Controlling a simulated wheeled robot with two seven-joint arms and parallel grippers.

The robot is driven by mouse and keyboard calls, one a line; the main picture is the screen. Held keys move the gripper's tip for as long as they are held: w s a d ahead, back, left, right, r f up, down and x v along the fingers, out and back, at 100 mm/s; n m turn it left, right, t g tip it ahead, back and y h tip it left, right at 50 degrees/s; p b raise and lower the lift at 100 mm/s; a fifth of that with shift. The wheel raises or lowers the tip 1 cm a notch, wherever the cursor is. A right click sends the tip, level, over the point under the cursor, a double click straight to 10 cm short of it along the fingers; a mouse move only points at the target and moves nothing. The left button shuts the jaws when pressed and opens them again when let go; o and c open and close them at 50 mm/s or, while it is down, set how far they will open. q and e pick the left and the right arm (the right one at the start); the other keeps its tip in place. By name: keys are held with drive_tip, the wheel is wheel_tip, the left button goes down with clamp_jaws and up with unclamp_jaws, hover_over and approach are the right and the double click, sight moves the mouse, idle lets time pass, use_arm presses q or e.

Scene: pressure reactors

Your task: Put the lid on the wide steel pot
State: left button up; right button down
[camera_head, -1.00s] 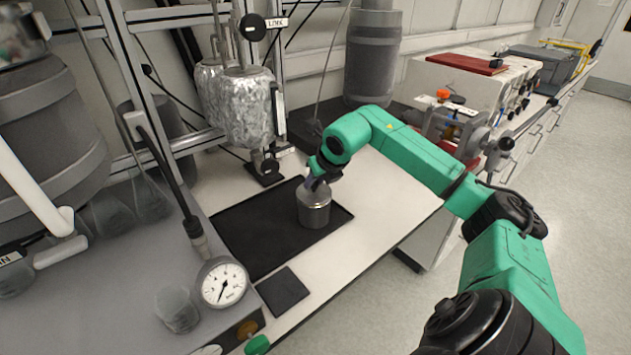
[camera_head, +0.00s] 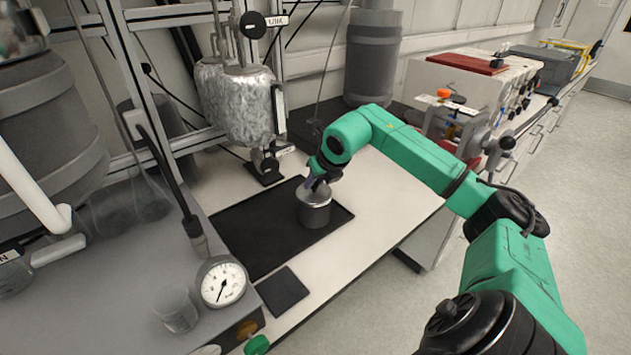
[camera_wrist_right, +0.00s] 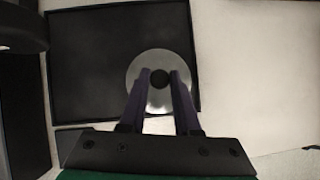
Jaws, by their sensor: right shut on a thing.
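The wide steel pot (camera_head: 314,213) stands upright on a black mat at the middle of the bench. The round steel lid (camera_wrist_right: 142,68) with a dark knob (camera_wrist_right: 159,78) shows in the right wrist view and covers the pot's top. In the head view the lid sits at the pot's rim, with no clear gap between them. My right gripper (camera_wrist_right: 159,80) is shut on the lid's knob from above; in the head view its fingers (camera_head: 316,184) are small and partly hidden by the wrist.
The black mat (camera_head: 250,235) has free room left of the pot. A smaller dark pad (camera_head: 283,291) lies in front. A foil-wrapped vessel (camera_head: 235,105) hangs behind. A pressure gauge (camera_head: 222,284) and a glass beaker (camera_head: 176,308) stand at the front left.

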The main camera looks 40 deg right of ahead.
drive_tip(key=shift+f, duration=0.1)
idle(0.5)
idle(0.3)
drive_tip(key=c, duration=0.5)
unclamp_jaws()
drive_tip(key=shift+c, duration=0.2)
drive_tip(key=shift+o, duration=0.3)
drive_tip(key=o, duration=0.4)
wheel_tip(320, 180, up, 7)
drive_tip(key=p, duration=0.5)
